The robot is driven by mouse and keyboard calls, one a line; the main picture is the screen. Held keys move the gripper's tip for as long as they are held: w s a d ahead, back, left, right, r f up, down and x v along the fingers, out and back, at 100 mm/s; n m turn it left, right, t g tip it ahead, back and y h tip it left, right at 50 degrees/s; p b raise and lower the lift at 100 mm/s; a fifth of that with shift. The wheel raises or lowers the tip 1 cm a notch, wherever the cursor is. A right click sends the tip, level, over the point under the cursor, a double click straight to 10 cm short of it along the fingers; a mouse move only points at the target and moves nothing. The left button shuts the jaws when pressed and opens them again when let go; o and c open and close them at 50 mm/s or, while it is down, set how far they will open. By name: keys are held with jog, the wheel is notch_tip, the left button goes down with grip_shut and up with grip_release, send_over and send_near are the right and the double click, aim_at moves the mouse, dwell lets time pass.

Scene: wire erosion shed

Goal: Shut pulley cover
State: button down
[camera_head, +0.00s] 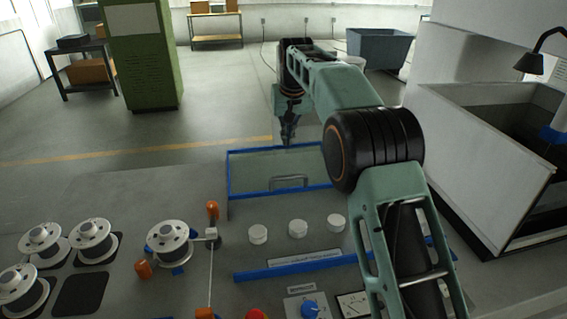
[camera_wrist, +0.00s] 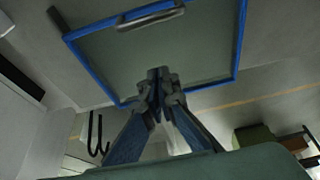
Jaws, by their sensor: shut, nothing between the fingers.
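The pulley cover (camera_head: 233,172) is a grey-green see-through panel in a blue frame, with a grey handle (camera_head: 289,179) near its near edge. It sits behind the white round pulleys (camera_head: 297,227), which are uncovered. The cover (camera_wrist: 200,58) and its handle (camera_wrist: 151,17) also show in the wrist view. My gripper (camera_head: 288,143) is at the cover's far edge, away from the handle. In the wrist view my gripper (camera_wrist: 160,72) has its fingertips together, overlapping the panel near its lower pictured edge. I cannot tell whether they touch it.
A blue bar (camera_head: 295,266) runs in front of the pulleys. Wire spools (camera_head: 170,242) and orange guides (camera_head: 213,209) are at left. A white machine tank (camera_head: 470,150) stands close at right. Open floor lies beyond the cover.

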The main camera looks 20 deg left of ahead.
jog(key=f, duration=0.1)
jog(key=p, duration=0.1)
send_over(287, 187)
jog(key=w+a, duration=0.2)
jog(key=w, duration=0.2)
jog(key=f, duration=0.8)
jog(key=shift+s+f, duration=0.2)
jog(key=shift+f, duration=0.15)
jog(key=shift+s+d+f, duration=0.15)
jog(key=shift+s+d, duration=0.3)
jog(key=shift+s, duration=0.4)
jog(key=shift+s+d+f, duration=0.15)
jog(key=shift+s+d, duration=0.3)
jog(key=shift+s, duration=0.4)
jog(key=shift+s+f, duration=0.1)
jog(key=shift+s, duration=0.05)
jog(key=shift+s+d, duration=0.15)
jog(key=shift+s, duration=0.05)
jog(key=s+d+b, duration=0.5)
jog(key=s+b, duration=0.1)
jog(key=s, duration=0.6)
jog(key=s+d+b, duration=0.6)
jog(key=s, duration=0.6)
jog(key=shift+d, duration=0.25)
jog(key=shift+f, duration=0.1)
